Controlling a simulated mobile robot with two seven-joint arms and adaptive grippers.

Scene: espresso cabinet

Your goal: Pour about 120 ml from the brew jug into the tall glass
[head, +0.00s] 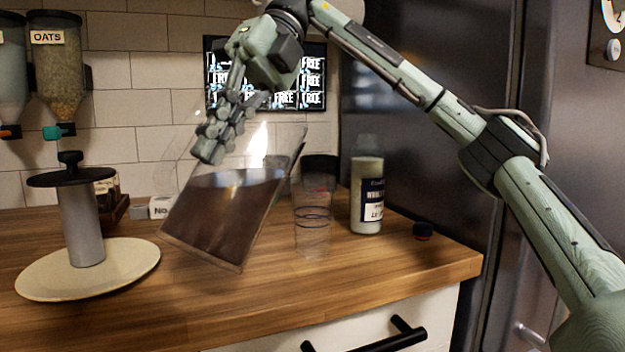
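The brew jug (222,220) is clear and holds dark brown liquid. It is tilted with its top leaning right, toward the tall glass, and its base looks raised off the counter. My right gripper (212,148) is shut on the jug at its upper left side; the exact grip is partly hidden by its own fingers. The tall glass (313,232) is clear, with dark ring lines, and stands upright on the counter just right of the jug. No brown liquid shows in it, and no stream is visible. My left gripper is not in view.
A dark cup (320,170) is behind the glass. The wooden counter's (190,305) front is clear.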

